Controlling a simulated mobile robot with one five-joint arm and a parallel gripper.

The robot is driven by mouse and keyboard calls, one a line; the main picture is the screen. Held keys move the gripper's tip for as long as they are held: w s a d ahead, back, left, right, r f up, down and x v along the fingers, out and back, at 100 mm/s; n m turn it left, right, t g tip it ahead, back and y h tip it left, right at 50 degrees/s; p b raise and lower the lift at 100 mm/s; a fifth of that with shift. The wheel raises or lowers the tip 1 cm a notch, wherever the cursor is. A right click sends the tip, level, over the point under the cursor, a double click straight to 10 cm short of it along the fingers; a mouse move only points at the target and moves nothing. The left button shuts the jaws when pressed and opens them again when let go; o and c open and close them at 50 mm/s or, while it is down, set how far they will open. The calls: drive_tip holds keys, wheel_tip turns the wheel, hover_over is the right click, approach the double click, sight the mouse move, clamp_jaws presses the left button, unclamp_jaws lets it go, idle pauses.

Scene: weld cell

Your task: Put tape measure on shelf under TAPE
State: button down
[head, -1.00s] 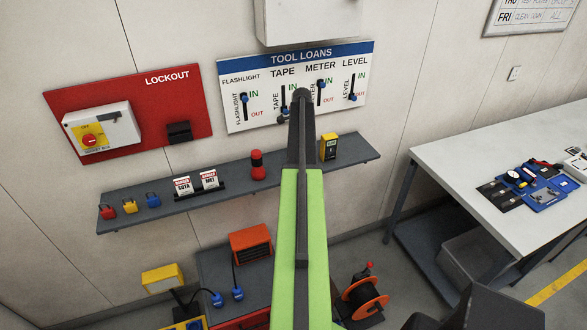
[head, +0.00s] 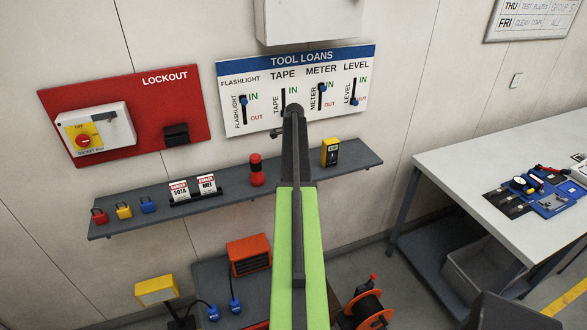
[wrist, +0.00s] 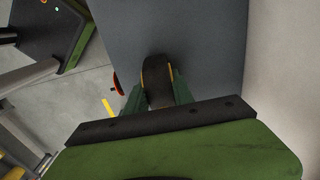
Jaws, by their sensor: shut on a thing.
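The tape measure (wrist: 156,72), a rounded dark thing with a yellow edge, sits between the green fingers of my gripper (wrist: 157,95) in the wrist view. My gripper is shut on it. Beyond it in the wrist view is a flat grey surface (wrist: 205,40), which looks like the shelf. In the head view the grey shelf (head: 225,200) runs along the wall below the TOOL LOANS board (head: 320,62). The TAPE label (head: 284,75) is above my arm's end. My arm hides the tape measure, most of the gripper, the TAPE knob and the shelf part below it.
On the shelf stand padlocks (head: 124,211), danger tags (head: 180,192), a red-black flashlight (head: 256,172) and a yellow meter (head: 330,153). A workbench (head: 480,160) is at right. An orange heater (head: 249,254) and cable reel (head: 368,308) are below. Shelf right of the meter is bare.

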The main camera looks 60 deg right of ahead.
drive_tip(key=c, duration=1.1)
unclamp_jaws()
wheel_tip(320, 180, up, 12)
drive_tip(key=p, duration=1.2)
drive_tip(key=shift+r+p, duration=0.25)
drive_tip(key=shift+p, duration=0.1)
drive_tip(key=shift+f, duration=0.15)
drive_tip(key=shift+a, duration=0.1)
